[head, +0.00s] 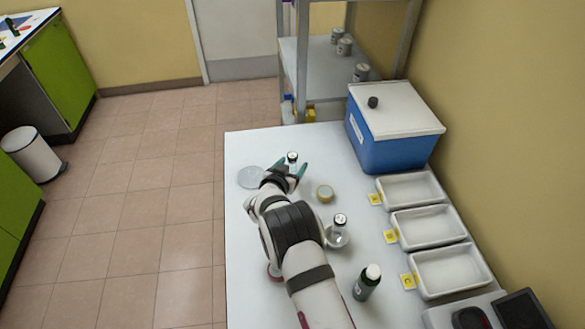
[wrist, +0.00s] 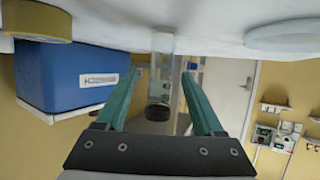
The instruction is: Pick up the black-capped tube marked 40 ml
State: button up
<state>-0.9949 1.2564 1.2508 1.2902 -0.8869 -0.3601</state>
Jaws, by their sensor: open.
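A small clear tube with a black cap (head: 292,157) stands at the far end of the white table. My gripper (head: 291,168) is open, and its teal fingertips are at the tube. In the wrist view, which is upside down, the clear tube (wrist: 161,62) is between the two spread fingers of my gripper (wrist: 162,76), with its black cap (wrist: 158,112) toward the picture's bottom. I see a gap on both sides of it. Its marking cannot be read.
A clear round dish (head: 251,177) lies left of the tube, and a yellow tape roll (head: 325,193) lies to the right. A flask (head: 338,236) and a dark white-capped bottle (head: 366,284) stand nearer. A blue box (head: 385,152) and white trays (head: 428,226) line the right side.

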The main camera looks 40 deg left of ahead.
jog(key=shift+w+a, duration=0.1)
jog(key=shift+w, duration=0.1)
grip_shut()
dwell(0.4)
